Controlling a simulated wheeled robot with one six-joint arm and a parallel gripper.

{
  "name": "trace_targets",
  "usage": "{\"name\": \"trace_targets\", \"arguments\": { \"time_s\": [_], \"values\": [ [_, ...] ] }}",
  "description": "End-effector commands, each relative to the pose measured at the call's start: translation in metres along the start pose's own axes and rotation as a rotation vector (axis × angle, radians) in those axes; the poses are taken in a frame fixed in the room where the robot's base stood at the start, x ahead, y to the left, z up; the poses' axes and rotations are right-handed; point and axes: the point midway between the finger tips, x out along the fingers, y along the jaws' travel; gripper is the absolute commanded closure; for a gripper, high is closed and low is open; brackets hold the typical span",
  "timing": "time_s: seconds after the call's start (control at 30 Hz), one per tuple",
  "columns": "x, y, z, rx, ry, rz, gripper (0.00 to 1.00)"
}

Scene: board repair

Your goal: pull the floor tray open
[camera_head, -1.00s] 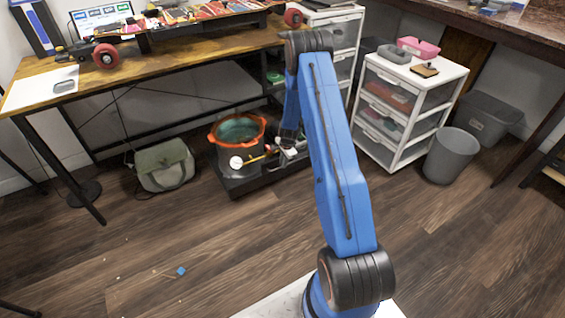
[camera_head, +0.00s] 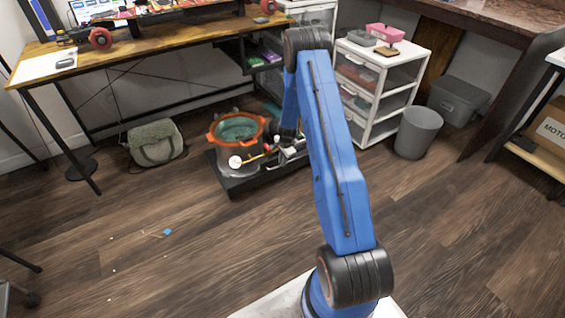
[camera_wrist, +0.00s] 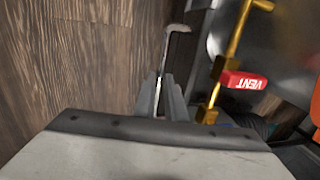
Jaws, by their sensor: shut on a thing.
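The floor tray (camera_head: 240,188) is a low black platform on the wood floor, in front of the desk. It carries a pot (camera_head: 237,132) with an orange-red rim and a white dial on its side. My gripper (camera_head: 284,148) is low at the tray's right part, partly hidden behind my blue arm. In the wrist view my gripper (camera_wrist: 164,102) is closed around a thin grey metal bar (camera_wrist: 165,60) with a bent end, which looks like the tray's handle. Its join to the tray is hidden. A brass valve pipe with a red VENT tag (camera_wrist: 245,81) is close on the right.
A green bag (camera_head: 157,143) lies on the floor left of the tray. A white drawer unit (camera_head: 385,125) and a grey bin (camera_head: 417,133) stand to the right. Small scraps, including a blue piece (camera_head: 167,231), lie on the otherwise clear floor in front.

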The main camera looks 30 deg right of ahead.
Motion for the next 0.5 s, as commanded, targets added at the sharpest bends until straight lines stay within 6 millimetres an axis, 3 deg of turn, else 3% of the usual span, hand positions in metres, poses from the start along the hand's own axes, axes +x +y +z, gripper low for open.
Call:
{"name": "trace_targets", "arguments": {
  "time_s": [0.4, 0.43, 0.5],
  "values": [
    [0.0002, -0.0010, 0.0003, -0.001, 0.001, -0.001, 1.00],
    [0.0002, -0.0010, 0.0003, -0.001, 0.001, -0.001, 0.82],
    [0.0001, -0.0010, 0.0002, -0.001, 0.001, -0.001, 0.71]
  ]
}}
